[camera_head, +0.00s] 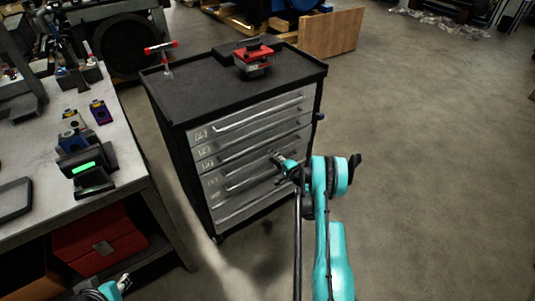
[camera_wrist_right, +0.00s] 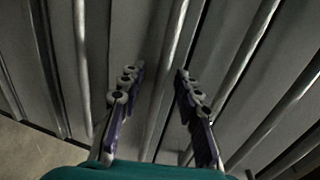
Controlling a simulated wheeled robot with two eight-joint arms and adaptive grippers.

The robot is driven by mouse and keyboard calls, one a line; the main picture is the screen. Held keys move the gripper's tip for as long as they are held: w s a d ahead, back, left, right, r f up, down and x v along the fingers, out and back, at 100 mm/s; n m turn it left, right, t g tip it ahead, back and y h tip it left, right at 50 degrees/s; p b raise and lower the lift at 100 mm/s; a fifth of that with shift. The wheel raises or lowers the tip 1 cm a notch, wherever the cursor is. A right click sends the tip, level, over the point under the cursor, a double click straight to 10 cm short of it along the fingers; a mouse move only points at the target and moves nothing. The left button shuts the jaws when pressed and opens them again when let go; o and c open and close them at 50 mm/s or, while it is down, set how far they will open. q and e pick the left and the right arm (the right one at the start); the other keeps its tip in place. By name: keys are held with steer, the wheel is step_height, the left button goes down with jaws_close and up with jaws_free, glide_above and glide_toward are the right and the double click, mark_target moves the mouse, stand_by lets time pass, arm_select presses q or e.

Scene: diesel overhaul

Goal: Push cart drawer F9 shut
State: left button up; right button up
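The tool cart (camera_head: 160,110) has a dark body and a stack of grey drawers (camera_head: 250,120) with long bar handles. The labels on the left of the drawer fronts are too small to read, so I cannot tell which one is F9. No drawer clearly stands far out. My right gripper (camera_head: 280,159) is in front of the middle drawers. In the right wrist view the gripper (camera_wrist_right: 159,74) has its two fingers apart, facing the drawer fronts, with a handle bar (camera_wrist_right: 178,40) between or just beyond them; contact is unclear. My left gripper (camera_head: 122,283) shows only partly at the bottom left.
On the cart top are a red and grey item (camera_head: 254,60) and a red-handled tool (camera_head: 162,50). A workbench (camera_head: 125,150) with parts stands left of the cart, a red box (camera_head: 98,245) beneath it. The floor right of the cart is clear.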

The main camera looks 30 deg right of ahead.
steer(key=shift+s+r, duration=0.1)
steer(key=shift+c, duration=0.9)
jaws_close()
steer(key=shift+x, duration=0.8)
steer(key=shift+r, duration=0.25)
steer(key=shift+c, duration=0.6)
jaws_free()
steer(key=o, duration=0.3)
steer(key=shift+f, duration=0.1)
